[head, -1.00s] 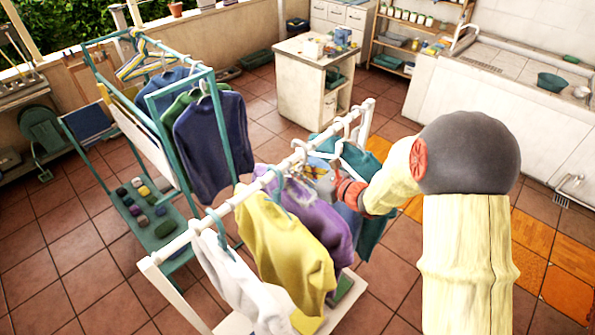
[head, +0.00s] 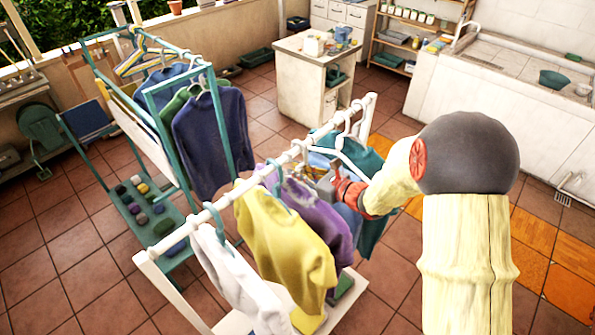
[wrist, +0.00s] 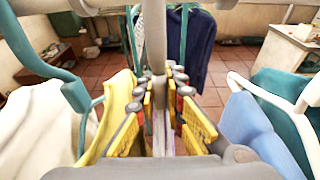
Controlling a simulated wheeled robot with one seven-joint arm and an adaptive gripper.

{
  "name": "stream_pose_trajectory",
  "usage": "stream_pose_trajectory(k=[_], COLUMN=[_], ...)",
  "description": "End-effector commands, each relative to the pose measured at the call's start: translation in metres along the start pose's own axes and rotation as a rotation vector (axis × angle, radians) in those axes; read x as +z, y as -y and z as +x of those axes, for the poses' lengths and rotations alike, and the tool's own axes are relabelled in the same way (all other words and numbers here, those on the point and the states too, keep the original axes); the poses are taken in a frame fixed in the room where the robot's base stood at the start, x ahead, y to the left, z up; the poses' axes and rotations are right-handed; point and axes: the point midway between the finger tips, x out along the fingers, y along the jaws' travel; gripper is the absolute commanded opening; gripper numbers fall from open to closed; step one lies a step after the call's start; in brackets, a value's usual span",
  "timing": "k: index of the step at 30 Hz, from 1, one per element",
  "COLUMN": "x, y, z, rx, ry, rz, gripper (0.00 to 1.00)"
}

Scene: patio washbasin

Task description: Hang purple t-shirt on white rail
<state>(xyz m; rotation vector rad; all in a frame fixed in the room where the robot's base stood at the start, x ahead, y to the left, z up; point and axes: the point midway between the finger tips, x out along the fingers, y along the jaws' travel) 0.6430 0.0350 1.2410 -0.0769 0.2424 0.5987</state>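The white rail (head: 220,204) runs diagonally across the head view and crosses the top of the wrist view. The purple t-shirt (head: 327,232) hangs below it, between a yellow garment (head: 285,240) and blue and teal ones. My gripper (head: 325,186) is beside the purple t-shirt's top, just under the rail. In the wrist view its yellow fingers (wrist: 162,100) are close together around a pale upright hanger stem (wrist: 155,40), with a thin purple strip below. They look shut on it. Whether the hook rests on the rail is hidden.
A white garment (head: 235,280) hangs at the rail's near end. A white hanger (wrist: 275,105) and a blue garment (wrist: 250,130) are close on the gripper's right. A teal rack (head: 180,150) with dark clothes stands behind. Tiled floor is open to the right.

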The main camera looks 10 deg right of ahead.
Motion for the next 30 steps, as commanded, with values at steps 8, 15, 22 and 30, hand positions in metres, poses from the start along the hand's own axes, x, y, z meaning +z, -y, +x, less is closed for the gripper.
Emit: stream_pose_trajectory(k=[8,15,22,30], x=[0.0,0.0,-0.002,-0.009], y=[0.0,0.0,0.001,0.001], z=[0.0,0.0,-0.006,-0.034], rx=[0.0,0.0,-0.001,-0.002], ry=[0.0,0.0,-0.002,-0.001], rz=[0.0,0.0,0.001,0.001], gripper=[0.27,0.32,0.32,0.32])
